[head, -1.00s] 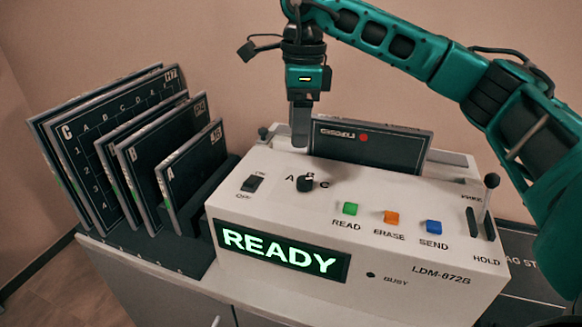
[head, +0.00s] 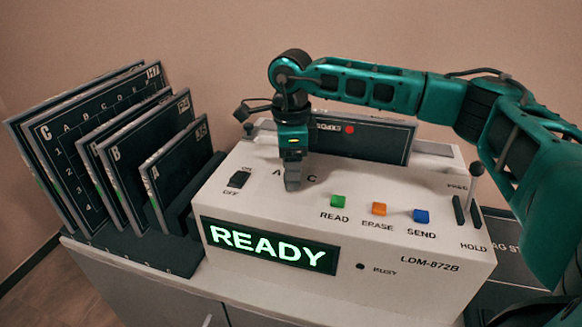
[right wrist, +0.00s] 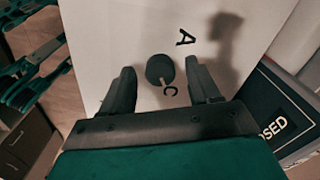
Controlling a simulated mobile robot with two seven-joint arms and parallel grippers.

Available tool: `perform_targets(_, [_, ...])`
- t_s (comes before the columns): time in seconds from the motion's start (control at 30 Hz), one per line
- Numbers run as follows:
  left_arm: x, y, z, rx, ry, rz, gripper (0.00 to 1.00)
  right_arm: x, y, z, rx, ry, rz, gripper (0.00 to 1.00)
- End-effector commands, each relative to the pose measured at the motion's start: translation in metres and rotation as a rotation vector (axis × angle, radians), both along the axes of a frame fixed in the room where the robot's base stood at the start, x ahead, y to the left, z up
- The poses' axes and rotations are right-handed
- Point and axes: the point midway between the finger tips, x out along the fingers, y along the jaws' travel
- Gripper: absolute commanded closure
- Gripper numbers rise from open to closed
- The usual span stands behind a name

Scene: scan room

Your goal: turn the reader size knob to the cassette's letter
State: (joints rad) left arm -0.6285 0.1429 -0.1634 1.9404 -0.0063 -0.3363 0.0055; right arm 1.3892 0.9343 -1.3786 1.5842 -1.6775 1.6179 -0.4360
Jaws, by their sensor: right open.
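The white reader (head: 375,235) shows READY on its green display (head: 270,245). Its size knob (right wrist: 160,69) is small, dark and round, with the letters A and C beside it in the right wrist view. A pale mark at the knob's edge lies toward C. My right gripper (head: 292,183) points down over the knob and hides it in the head view. In the right wrist view the open fingers (right wrist: 162,84) stand on either side of the knob, with gaps visible. A dark cassette (head: 362,139) marked EXPOSED stands at the reader's back; I cannot read its size letter.
A rack (head: 185,250) at left holds several upright cassettes lettered A, B and C. On the reader are an ON/OFF switch (head: 239,179), green READ (head: 338,201), orange ERASE (head: 379,209) and blue SEND (head: 421,216) buttons, and a lever (head: 476,170) at right.

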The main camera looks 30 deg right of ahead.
Motion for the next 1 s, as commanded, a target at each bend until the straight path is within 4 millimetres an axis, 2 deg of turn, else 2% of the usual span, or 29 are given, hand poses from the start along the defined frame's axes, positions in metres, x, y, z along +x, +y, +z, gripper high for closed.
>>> perform_targets(0.27, [0.0003,0.0000,0.0001,0.000,-0.001,0.000,0.57,0.0000,-0.0002,-0.0021,0.000,0.000,-0.001,0.39])
perform_targets(0.87, [0.0036,0.0003,0.0020,0.000,-0.008,0.001,0.57,0.0000,0.0001,-0.0017,0.000,0.000,0.000,0.94])
perform_targets(1.0, [0.0036,0.0004,0.0019,0.000,-0.007,0.001,0.57,0.0000,0.0001,-0.0017,0.000,0.000,0.004,0.95])
